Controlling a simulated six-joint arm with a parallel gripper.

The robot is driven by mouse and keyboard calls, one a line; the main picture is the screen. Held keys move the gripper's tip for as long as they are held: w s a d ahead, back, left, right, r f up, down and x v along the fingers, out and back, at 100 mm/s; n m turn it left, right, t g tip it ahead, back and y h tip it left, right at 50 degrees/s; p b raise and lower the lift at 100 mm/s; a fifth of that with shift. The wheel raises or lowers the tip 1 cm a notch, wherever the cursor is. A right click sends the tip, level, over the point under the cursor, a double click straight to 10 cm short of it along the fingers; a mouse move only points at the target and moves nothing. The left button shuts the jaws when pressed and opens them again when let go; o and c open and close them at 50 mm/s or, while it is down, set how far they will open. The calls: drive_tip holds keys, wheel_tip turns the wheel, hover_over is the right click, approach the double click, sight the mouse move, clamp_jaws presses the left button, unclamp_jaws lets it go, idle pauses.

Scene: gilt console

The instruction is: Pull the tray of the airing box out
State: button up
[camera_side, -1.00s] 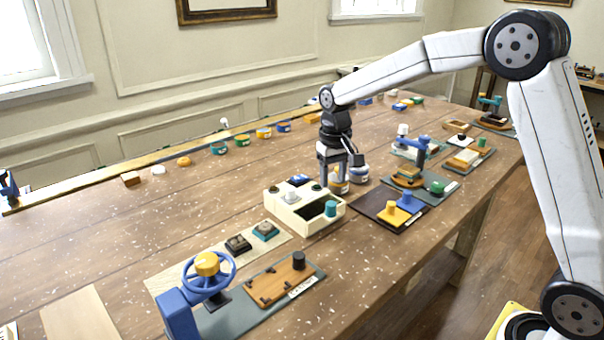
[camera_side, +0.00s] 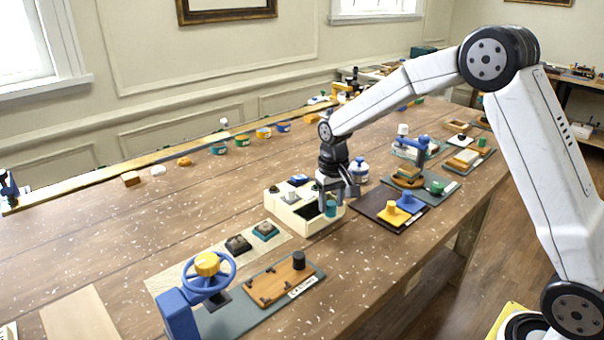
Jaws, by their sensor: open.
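The cream box (camera_side: 285,212), which looks like the airing box, stands on the wooden table near the middle. It has small knobs on top and a dark opening towards its right front. A teal knob (camera_side: 330,209) stands at its right front corner, seemingly on the tray; the tray itself is hard to make out. My gripper (camera_side: 336,201) points down at this corner with its fingers open. The teal knob appears between or just behind the fingers; I cannot tell whether they touch it. My gripper partly hides the box's right end.
A blue-lidded jar (camera_side: 358,170) stands behind my gripper. Two small switches (camera_side: 251,237) and a blue handwheel (camera_side: 207,276) are at the front left.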

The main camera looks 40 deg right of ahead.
drive_tip(key=shift+f, duration=0.45)
clamp_jaws()
idle(1.2)
